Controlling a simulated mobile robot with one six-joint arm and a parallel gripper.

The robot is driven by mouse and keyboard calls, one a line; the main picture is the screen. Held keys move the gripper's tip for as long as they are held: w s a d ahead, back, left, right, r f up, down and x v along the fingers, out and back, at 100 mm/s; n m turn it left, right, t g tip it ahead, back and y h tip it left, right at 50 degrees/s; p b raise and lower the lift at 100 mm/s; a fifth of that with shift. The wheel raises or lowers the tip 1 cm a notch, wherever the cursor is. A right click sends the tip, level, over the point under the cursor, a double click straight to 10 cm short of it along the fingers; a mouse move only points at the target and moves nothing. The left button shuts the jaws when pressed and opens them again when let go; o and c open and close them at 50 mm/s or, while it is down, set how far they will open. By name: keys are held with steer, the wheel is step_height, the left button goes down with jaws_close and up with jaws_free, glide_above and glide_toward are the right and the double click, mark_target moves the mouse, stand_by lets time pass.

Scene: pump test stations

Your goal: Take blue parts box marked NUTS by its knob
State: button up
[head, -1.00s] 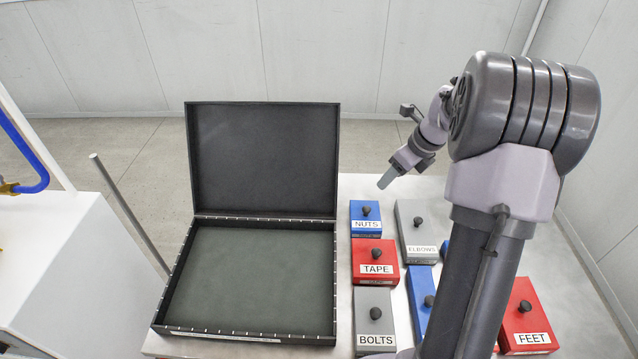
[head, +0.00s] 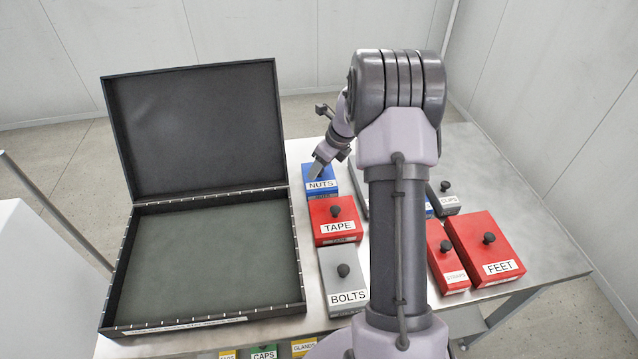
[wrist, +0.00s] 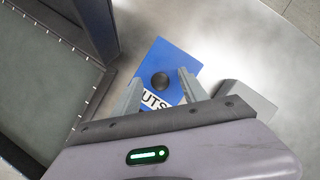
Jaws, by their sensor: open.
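The blue parts box marked NUTS (head: 323,187) sits on the table at the back of the box rows, just right of the open case. In the wrist view the blue box (wrist: 172,63) shows a round dark knob (wrist: 160,81) and part of its label. My gripper (wrist: 158,88) is open, with its two fingers on either side of the knob as seen from the wrist. In the head view my gripper (head: 317,168) is at the NUTS box and hides its knob. I cannot tell how far the fingertips are above the lid.
The open black case (head: 120,270) stands left of the boxes. The red TAPE box (head: 325,210) and grey BOLTS box (head: 335,262) are in front of NUTS. A grey box (wrist: 248,98) lies right of it in the wrist view. The red FEET box (head: 475,230) is further right.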

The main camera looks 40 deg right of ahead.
jaws_close()
stand_by(1.3)
